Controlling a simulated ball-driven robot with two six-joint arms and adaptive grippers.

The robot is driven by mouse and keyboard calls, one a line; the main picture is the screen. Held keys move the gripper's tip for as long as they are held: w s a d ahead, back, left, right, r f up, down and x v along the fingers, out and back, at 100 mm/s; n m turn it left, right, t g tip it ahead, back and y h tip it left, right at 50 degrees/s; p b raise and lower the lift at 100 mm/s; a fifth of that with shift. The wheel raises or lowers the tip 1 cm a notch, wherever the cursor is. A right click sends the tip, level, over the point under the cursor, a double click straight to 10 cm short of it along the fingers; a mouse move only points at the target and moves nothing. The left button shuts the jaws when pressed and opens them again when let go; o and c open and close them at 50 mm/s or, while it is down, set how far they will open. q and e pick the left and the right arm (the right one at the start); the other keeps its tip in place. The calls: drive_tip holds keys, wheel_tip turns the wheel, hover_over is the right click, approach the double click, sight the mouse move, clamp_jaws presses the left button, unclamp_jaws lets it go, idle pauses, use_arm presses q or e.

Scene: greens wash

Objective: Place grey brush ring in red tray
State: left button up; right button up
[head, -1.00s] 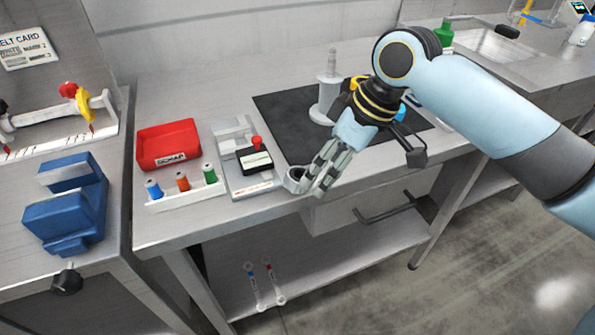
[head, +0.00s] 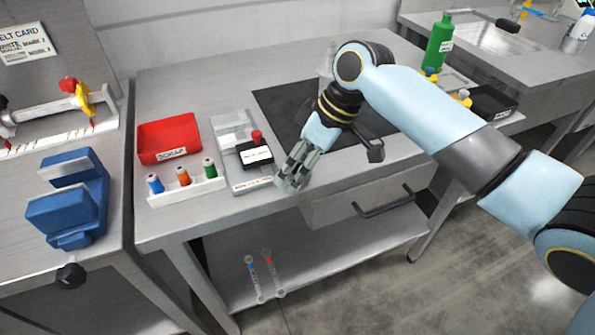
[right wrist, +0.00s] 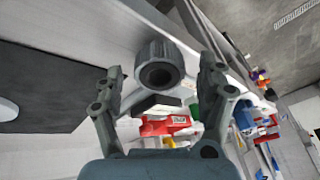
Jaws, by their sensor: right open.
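The grey brush ring (right wrist: 159,68) shows in the right wrist view as a ribbed grey cylinder with a dark hole. It lies between the spread fingers of my right gripper (right wrist: 160,84), with a gap to each finger visible. In the head view, my right gripper (head: 290,178) is at the front edge of the bench, just right of the grey plate, and its fingers hide the ring. The red tray (head: 168,126), with a SCRAP label, stands to the left at the back and looks empty. My left gripper is not in view.
A white rack (head: 190,192) with blue, orange and green spools stands in front of the tray. A grey plate (head: 238,184) with a black, red-knobbed block (head: 255,152) lies between tray and gripper. A black mat (head: 285,103) is behind my arm. A blue device (head: 65,205) stands far left.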

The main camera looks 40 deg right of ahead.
drive_tip(key=shift+f, duration=0.25)
drive_tip(key=c, duration=1.4)
drive_tip(key=shift+o, duration=0.2)
drive_tip(key=shift+r, duration=0.15)
